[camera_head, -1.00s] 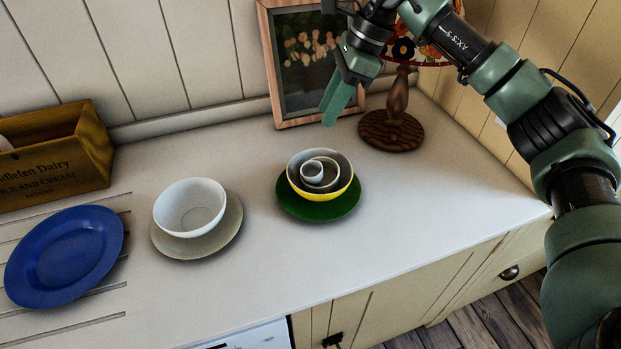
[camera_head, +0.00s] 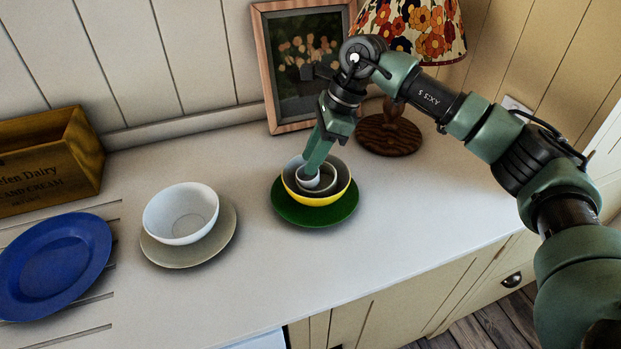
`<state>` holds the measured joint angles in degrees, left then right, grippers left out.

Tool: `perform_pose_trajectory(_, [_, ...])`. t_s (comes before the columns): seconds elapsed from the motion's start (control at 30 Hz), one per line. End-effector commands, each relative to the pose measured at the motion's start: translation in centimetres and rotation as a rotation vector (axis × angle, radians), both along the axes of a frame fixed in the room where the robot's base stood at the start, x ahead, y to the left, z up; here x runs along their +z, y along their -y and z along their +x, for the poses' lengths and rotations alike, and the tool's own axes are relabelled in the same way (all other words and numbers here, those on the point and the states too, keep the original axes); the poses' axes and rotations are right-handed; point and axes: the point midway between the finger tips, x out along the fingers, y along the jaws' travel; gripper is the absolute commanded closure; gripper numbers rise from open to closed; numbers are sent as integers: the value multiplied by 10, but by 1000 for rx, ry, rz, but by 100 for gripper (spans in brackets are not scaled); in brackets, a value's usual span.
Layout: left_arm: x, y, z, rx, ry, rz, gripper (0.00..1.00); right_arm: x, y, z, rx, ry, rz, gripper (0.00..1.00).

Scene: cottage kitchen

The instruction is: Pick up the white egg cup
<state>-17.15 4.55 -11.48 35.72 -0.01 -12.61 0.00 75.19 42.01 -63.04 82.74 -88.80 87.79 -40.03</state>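The white egg cup (camera_head: 308,181) is small and sits inside a nested stack. Around it are a small bowl (camera_head: 329,184) and a yellow bowl (camera_head: 318,200), on a green plate (camera_head: 290,213). My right gripper (camera_head: 311,171) points down into the stack, with its fingertips at the egg cup's rim. The fingers overlap in this view, so I cannot tell whether they are open or shut on the cup. My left gripper is not in view.
A white bowl (camera_head: 181,213) stands on a beige plate (camera_head: 228,232) to the left. A blue plate (camera_head: 50,265) and a wooden crate (camera_head: 50,165) are further left. Behind are a picture frame (camera_head: 263,65) and a lamp (camera_head: 388,135). The counter front is clear.

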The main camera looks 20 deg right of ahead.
Motion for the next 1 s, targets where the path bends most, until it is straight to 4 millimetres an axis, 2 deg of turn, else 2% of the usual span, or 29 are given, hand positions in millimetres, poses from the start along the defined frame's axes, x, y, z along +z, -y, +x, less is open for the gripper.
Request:
perform_pose_trajectory(0.1, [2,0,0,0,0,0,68,-7,-3,0,0,-1,0,69])
perform_pose_trajectory(0.3, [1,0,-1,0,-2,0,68,-8,-3,1,1,0,0,69])
perform_pose_trajectory(0.33, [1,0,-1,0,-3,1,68,-8,-3,1,1,0,0,74])
perform_pose_trajectory(0.4, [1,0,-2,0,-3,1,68,-8,-3,1,1,0,0,94])
perform_pose_trajectory(0.43, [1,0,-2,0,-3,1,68,-8,-3,1,1,0,0,100])
perform_pose_trajectory(1.0, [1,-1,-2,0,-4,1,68,-8,-3,1,0,0,0,100])
